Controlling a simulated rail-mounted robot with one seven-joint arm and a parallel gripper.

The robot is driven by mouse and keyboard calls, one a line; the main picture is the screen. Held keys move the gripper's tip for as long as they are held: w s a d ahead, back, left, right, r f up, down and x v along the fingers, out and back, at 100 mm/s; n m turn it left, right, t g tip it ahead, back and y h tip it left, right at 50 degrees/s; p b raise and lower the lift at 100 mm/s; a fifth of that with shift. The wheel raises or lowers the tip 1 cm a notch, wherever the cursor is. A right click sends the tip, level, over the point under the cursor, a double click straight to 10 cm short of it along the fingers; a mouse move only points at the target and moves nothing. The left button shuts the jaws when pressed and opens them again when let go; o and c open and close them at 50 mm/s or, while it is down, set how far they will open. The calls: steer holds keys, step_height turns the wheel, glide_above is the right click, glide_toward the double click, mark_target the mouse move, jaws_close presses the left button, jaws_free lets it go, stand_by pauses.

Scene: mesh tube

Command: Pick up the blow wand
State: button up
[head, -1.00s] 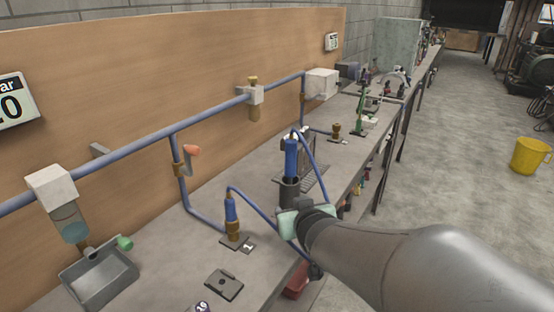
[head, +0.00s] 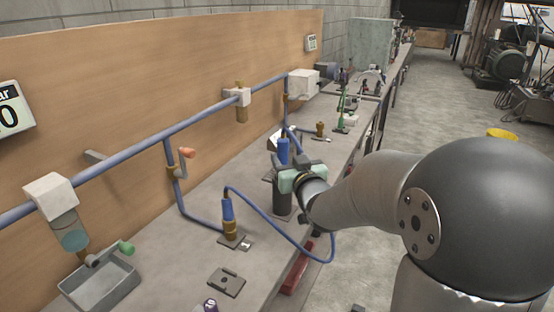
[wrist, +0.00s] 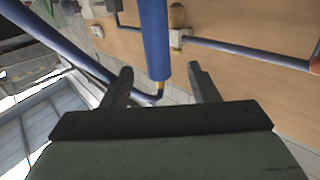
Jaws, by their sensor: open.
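The blow wand (head: 283,152), with a blue handle, stands upright in a dark cylindrical holder (head: 282,200) on the bench. Its lower part is hidden behind my gripper in the head view. My gripper (head: 284,171) is at the wand, just above the holder. In the wrist view, the blue handle (wrist: 154,40) runs down toward the space between the two dark fingers of my gripper (wrist: 160,72). The fingers are apart, with gaps on both sides of the wand. I cannot tell how deep the wand sits between them.
A blue hose (head: 285,238) loops from a brass-and-blue fitting (head: 228,218) over the bench's front edge. A blue pipe (head: 200,122) runs along the wooden back panel. A grey tray (head: 98,285) is at front left. A flat dark plate (head: 227,282) lies on the bench.

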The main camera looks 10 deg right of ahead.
mark_target(285, 150)
steer(key=shift+w+a+r+p, duration=0.15)
steer(key=shift+w+p, duration=0.3)
steer(key=shift+w, duration=1.05)
steer(key=shift+w+a+f+p, duration=0.1)
steer(key=shift+w+p, duration=0.3)
steer(key=shift+w, duration=1.1)
steer(key=shift+r, duration=0.1)
jaws_close()
